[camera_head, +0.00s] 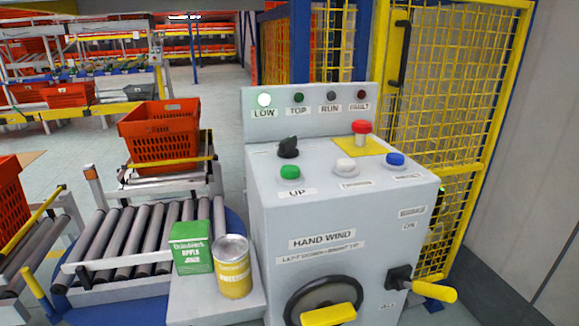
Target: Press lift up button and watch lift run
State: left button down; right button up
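A grey control console (330,205) stands in the middle of the head view. On its sloping top is a green button (290,172) with the label UP below it. A white button (346,166) and a blue button (395,160) sit to its right. Behind them are a black selector knob (288,148) and a red mushroom button (361,132) on a yellow plate. On the back panel the LOW lamp (264,100) is lit white; the TOP (298,98), RUN (331,96) and FAULT (362,95) lamps look dark. Neither of my grippers is in view.
A black hand wheel (348,284) and a yellow-handled lever (434,291) stick out from the console front. A green carton (191,247) and yellow can (234,268) stand left of it. An orange tote (160,136) rests on a roller conveyor. A yellow mesh fence (450,105) stands behind right.

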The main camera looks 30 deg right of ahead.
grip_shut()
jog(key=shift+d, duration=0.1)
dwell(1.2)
